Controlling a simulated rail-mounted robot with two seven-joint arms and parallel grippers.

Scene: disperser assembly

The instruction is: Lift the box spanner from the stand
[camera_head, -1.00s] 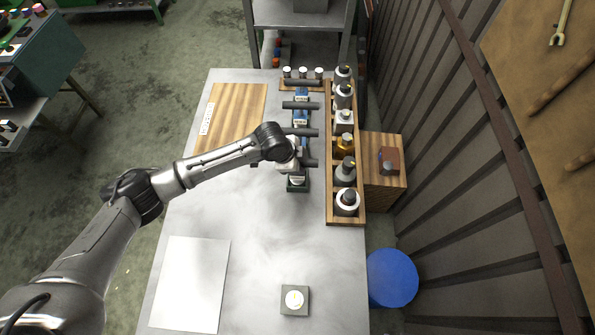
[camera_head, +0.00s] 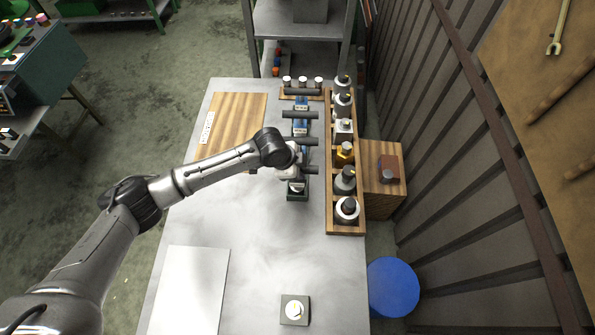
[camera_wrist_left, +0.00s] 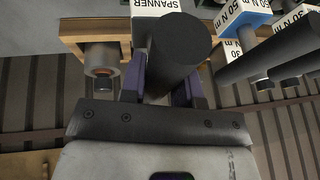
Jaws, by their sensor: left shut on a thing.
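The box spanner's dark round handle (camera_wrist_left: 180,45) fills the middle of the left wrist view, between the purple fingers of my left gripper (camera_wrist_left: 165,92). The gripper is shut on it. A white block lettered SPANNER (camera_wrist_left: 157,7) shows just behind the handle. In the head view, my left gripper (camera_head: 297,176) is at the near end of the row of tools, over a dark green stand (camera_head: 298,195). My wrist hides most of the handle there. I cannot tell whether the spanner is still seated in the stand. My right gripper is not in view.
Torque tools with dark handles (camera_head: 300,115) and blue "N m" blocks stand close behind the gripper. A small square block with a white top (camera_head: 295,310) stands in front. The bench's middle front (camera_head: 255,240) is clear.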

